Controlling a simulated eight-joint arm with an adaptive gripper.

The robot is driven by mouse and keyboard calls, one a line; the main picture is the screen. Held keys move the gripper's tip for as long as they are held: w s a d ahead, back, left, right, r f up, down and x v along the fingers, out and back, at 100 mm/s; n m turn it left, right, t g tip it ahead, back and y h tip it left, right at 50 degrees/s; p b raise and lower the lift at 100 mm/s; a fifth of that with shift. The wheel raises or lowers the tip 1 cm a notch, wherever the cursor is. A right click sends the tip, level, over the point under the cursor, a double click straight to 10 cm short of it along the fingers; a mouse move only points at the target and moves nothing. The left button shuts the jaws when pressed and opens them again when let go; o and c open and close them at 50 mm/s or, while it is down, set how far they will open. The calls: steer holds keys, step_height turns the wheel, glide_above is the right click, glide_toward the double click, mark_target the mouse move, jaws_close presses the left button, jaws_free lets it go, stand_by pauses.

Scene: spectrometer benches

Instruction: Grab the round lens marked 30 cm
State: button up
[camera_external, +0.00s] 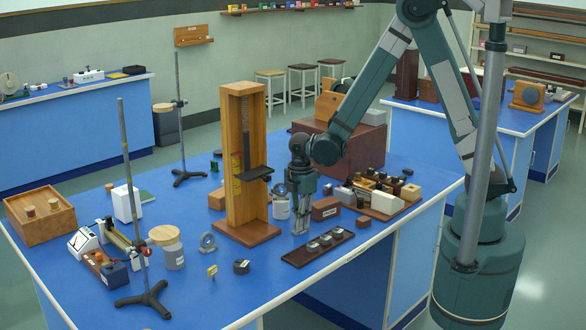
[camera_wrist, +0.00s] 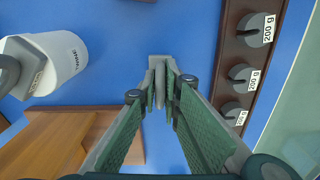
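No marking reading 30 cm can be made out in either view. A small round lens-like grey ring (camera_external: 208,242) stands on the blue bench, left of the wooden tower's base. Another round, dark-rimmed piece (camera_external: 281,190) shows just above a white labelled cylinder (camera_external: 281,210), behind and left of my gripper. My gripper (camera_external: 300,230) points down over the bench, between the wooden tower and the dark weight strip.
The wooden tower (camera_external: 243,160) stands close left of my gripper. A dark strip (camera_external: 297,258) holds three grey weights, marked 200 g in the wrist view (camera_wrist: 250,78). A brown block (camera_external: 325,209) and tray of small items (camera_external: 378,207) lie right.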

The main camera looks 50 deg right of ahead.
jaws_close()
steer(key=shift+r, duration=0.15)
steer(key=shift+r+p, duration=0.7)
steer(key=shift+r, duration=4.15)
